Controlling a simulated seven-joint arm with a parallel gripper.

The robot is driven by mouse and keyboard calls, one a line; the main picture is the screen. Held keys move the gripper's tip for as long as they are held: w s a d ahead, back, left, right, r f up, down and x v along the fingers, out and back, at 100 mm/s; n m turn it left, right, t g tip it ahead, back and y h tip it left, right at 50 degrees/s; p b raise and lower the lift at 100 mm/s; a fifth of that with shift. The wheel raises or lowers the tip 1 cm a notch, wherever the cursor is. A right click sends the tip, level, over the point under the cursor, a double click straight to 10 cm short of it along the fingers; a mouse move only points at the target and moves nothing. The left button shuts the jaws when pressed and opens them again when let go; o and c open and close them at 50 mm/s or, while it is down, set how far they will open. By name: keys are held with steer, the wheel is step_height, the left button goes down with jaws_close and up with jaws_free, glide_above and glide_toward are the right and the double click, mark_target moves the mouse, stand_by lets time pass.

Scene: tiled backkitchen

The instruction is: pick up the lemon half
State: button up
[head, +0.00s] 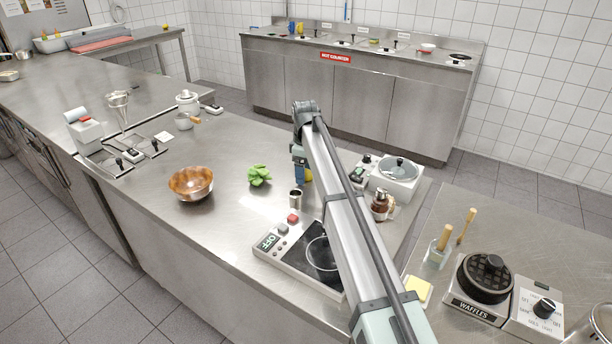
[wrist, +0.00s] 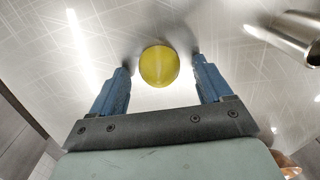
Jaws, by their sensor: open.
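The lemon half (wrist: 159,67) is a round yellow piece on the steel counter. In the wrist view it sits between the fingertips of my gripper (wrist: 160,64), with a gap of bare counter on each side. My gripper is open, its two blue fingers pointing down at the counter. In the head view my gripper (head: 301,177) is low over the counter, and a small yellow part of the lemon half (head: 309,176) shows beside the blue finger. The rest of it is hidden behind the gripper there.
A metal cup (head: 295,198) stands close by and shows at the upper right of the wrist view (wrist: 300,36). Green leaves (head: 259,175) and a wooden bowl (head: 191,183) lie to the left. A hot plate (head: 283,246) is in front, a syrup jug (head: 381,205) to the right.

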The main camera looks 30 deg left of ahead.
steer(key=c, duration=1.1)
steer(key=shift+c, duration=0.2)
steer(key=shift+r, duration=0.15)
